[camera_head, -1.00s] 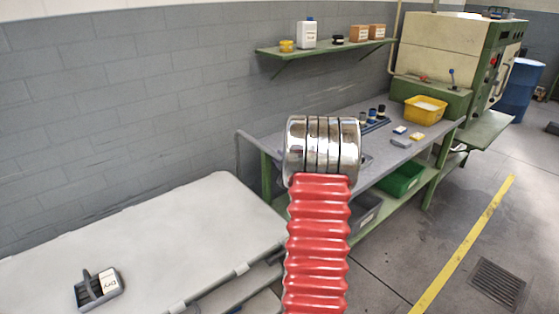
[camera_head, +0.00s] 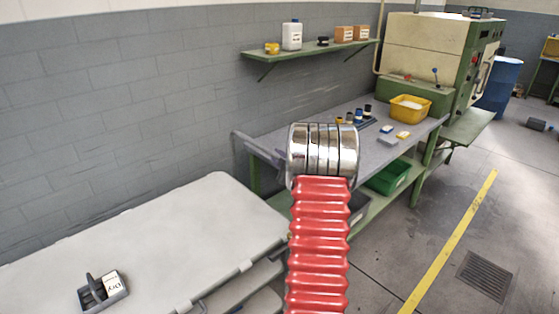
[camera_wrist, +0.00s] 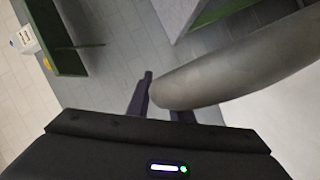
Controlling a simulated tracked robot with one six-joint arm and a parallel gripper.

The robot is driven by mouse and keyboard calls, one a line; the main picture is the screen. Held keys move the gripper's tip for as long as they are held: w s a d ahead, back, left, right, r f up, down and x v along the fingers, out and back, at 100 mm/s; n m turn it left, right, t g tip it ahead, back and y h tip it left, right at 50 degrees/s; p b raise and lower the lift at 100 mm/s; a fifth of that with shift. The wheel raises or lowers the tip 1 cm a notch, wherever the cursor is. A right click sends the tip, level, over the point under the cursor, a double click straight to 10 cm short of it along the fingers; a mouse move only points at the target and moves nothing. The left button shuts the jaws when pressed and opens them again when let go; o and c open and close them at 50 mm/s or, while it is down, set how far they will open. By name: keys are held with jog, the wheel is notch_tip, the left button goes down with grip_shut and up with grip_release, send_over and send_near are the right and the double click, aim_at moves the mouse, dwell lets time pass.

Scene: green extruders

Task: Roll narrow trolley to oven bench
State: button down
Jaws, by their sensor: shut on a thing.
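The narrow trolley (camera_head: 150,240) has a pale top with rounded corners and lower shelves, and fills the lower left of the head view. A grey tubular handle (camera_wrist: 235,75) crosses the wrist view from the middle to the right. My gripper (camera_wrist: 164,97) is shut on this handle; one dark finger shows beside it and the other is partly hidden below it. In the head view my red and chrome arm hides my gripper. The oven bench (camera_head: 372,147), grey-topped with green legs, stands beyond the trolley's right end, along the wall. Floor contact of the trolley is out of view.
A small labelled caddy (camera_head: 104,292) sits on the trolley. The bench holds a yellow tub (camera_head: 410,109) and small items; a green bin (camera_head: 388,177) is beneath. The oven (camera_head: 432,50) stands behind. Floor right of the yellow line (camera_head: 455,240) is mostly clear.

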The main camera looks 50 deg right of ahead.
jog(key=shift+s+d, duration=0.15)
jog(key=shift+d, duration=0.1)
jog(key=c, duration=1.9)
grip_release()
jog(key=shift+f, duration=0.1)
jog(key=o, duration=0.3)
jog(key=shift+a, duration=0.1)
jog(key=v, duration=1.3)
jog(key=shift+s+a, duration=0.15)
jog(key=shift+s, duration=0.15)
